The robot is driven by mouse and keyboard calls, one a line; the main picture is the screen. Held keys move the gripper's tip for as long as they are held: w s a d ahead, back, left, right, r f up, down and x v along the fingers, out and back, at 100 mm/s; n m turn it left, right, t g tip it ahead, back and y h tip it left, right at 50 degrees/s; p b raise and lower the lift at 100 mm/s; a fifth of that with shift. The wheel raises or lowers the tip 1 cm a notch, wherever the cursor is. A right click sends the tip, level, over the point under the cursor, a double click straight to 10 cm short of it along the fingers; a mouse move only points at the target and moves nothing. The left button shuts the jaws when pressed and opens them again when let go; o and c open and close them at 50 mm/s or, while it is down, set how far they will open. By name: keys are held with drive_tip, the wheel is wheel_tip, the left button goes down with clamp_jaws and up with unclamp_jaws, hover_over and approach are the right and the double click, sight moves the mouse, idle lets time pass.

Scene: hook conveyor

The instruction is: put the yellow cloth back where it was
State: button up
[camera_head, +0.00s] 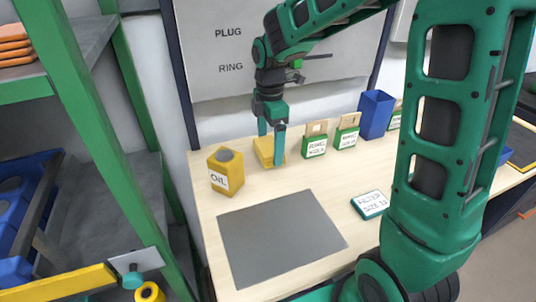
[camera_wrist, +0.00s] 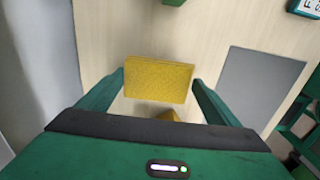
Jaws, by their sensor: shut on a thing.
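The yellow cloth (camera_head: 264,150) is a folded pad near the back left of the light wooden bench (camera_head: 205,210). My gripper (camera_head: 271,146) points down at it with one finger on each side. In the wrist view the cloth (camera_wrist: 158,80) spans the space between the two fingertips of my gripper (camera_wrist: 160,85), and the fingers are shut on its ends. I cannot tell whether its underside touches the bench.
A yellow oil can (camera_head: 226,172) stands just left of the cloth. A grey mat (camera_head: 280,238) lies in front. Green-and-tan boxes (camera_head: 315,140) and a blue bin (camera_head: 376,114) stand to the right at the back. A filter box (camera_head: 370,204) lies right of the mat.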

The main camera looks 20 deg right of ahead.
sight(270, 146)
drive_tip(key=shift+f, duration=1.95)
drive_tip(key=o, duration=0.9)
drive_tip(key=shift+f, duration=0.1)
wheel_tip(270, 146, up, 12)
drive_tip(key=shift+r, duration=0.1)
drive_tip(key=s+d+f+m, duration=0.1)
drive_tip(key=s+d+m, duration=0.4)
drive_tip(key=s+m, duration=0.3)
drive_tip(key=s+d+f+m, duration=0.2)
drive_tip(key=s+d+m, duration=0.4)
drive_tip(key=s, duration=0.5)
drive_tip(key=s+d+f+m, duration=0.2)
drive_tip(key=s+d+m, duration=0.4)
drive_tip(key=s+m, duration=0.3)
drive_tip(key=shift+s+m, duration=0.2)
drive_tip(key=shift+m, duration=0.5)
